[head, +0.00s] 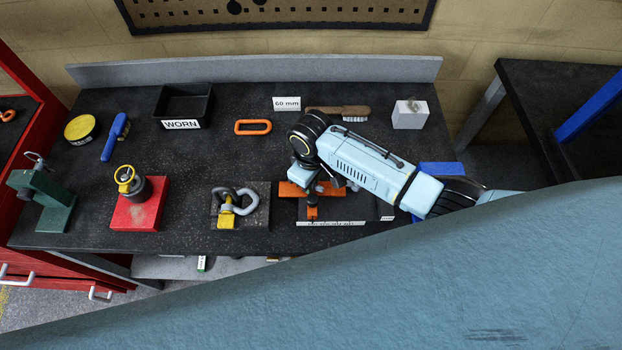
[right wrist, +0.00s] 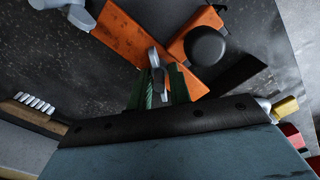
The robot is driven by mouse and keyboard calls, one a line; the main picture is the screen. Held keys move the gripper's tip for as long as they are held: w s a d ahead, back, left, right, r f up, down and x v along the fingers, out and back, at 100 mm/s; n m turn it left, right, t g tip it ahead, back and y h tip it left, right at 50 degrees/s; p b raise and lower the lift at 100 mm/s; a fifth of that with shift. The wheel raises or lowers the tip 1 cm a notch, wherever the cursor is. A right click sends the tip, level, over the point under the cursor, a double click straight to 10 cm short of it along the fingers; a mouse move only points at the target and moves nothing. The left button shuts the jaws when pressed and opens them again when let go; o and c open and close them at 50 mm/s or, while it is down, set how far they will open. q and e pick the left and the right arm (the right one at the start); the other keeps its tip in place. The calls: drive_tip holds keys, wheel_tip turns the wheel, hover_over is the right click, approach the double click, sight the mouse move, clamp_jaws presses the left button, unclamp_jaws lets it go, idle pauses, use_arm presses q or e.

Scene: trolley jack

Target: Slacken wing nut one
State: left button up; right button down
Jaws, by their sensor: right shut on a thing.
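An orange fixture (head: 345,189) lies on a dark plate at the front right of the bench. It has a crosswise bar and a short piece toward the bench's front edge. In the right wrist view the orange bar (right wrist: 135,32) runs diagonally, with a round black knob (right wrist: 206,46) beside it. My right gripper (head: 305,182) is over the left part of the fixture, pointing down. In the right wrist view its jaws (right wrist: 160,88) are shut on a small grey winged part, the wing nut (right wrist: 155,58). Any number on it is not readable. My left gripper is out of view.
A red block (head: 150,218) with a yellow-ringed part, a shackle (head: 232,200), a green vise-like device (head: 45,200) and a black WORN bin (head: 180,106) stand to the left. An orange link (head: 253,127), a brush (head: 340,112) and a grey block (head: 410,115) lie behind.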

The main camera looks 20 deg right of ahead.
drive_tip(key=c, duration=1.3)
unclamp_jaws()
drive_tip(key=shift+f, duration=0.1)
drive_tip(key=shift+s+a, duration=0.1)
drive_tip(key=shift+a, duration=0.05)
